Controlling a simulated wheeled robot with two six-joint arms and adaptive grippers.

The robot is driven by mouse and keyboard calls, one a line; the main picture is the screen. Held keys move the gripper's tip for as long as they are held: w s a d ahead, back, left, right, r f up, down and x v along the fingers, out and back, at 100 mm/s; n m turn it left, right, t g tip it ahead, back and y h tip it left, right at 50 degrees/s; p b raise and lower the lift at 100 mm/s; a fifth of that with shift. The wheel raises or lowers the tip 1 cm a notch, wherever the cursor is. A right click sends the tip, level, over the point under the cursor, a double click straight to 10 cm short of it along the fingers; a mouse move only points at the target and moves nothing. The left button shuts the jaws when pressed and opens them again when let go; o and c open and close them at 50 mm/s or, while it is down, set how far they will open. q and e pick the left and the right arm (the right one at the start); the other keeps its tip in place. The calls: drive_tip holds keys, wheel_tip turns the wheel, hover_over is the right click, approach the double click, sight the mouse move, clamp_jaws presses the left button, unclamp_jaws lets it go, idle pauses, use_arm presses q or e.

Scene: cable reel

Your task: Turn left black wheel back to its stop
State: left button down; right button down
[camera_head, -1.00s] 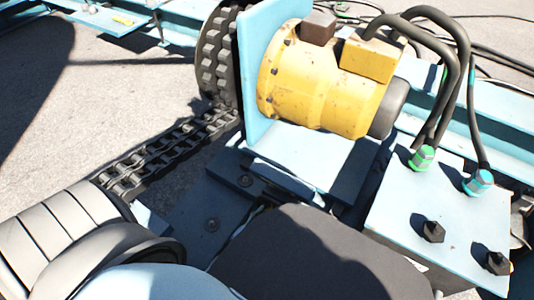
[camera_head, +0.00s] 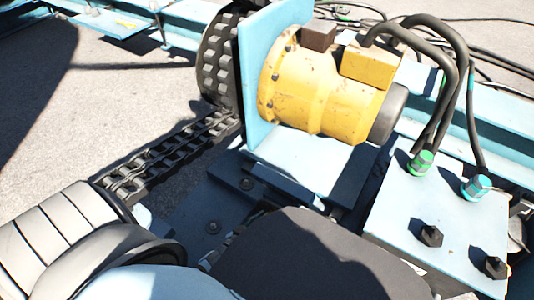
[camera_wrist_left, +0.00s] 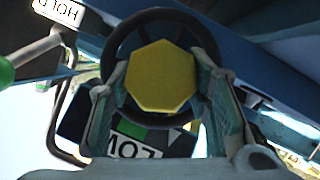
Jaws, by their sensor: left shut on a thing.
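In the left wrist view, a black wheel (camera_wrist_left: 118,40) with a thin round rim fills the upper middle. A yellow faceted hub or knob (camera_wrist_left: 161,78) sits at its centre. My left gripper (camera_wrist_left: 162,92) has one finger on each side of the hub, the fingers overlapping the wheel's lower sides. It is shut on the wheel; the exact contact is hard to make out. The wheel and left gripper do not show in the head view. My right gripper is in neither view.
Labels reading "HOLD" (camera_wrist_left: 60,10) and partly "LOW" (camera_wrist_left: 135,147) are near the wheel. A green knob (camera_wrist_left: 4,72) is at left. The head view shows a yellow motor (camera_head: 315,90), a chain (camera_head: 165,160) and hoses (camera_head: 455,85).

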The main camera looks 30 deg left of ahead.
use_arm(q)
drive_tip(key=shift+n+h, duration=0.4)
drive_tip(key=shift+n, duration=0.2)
drive_tip(key=c, duration=0.9)
unclamp_jaws()
drive_tip(key=shift+o, duration=0.2)
drive_tip(key=shift+s, duration=0.1)
drive_tip(key=v, duration=1.1)
drive_tip(key=shift+s, duration=0.4)
drive_tip(key=shift+a, duration=0.15)
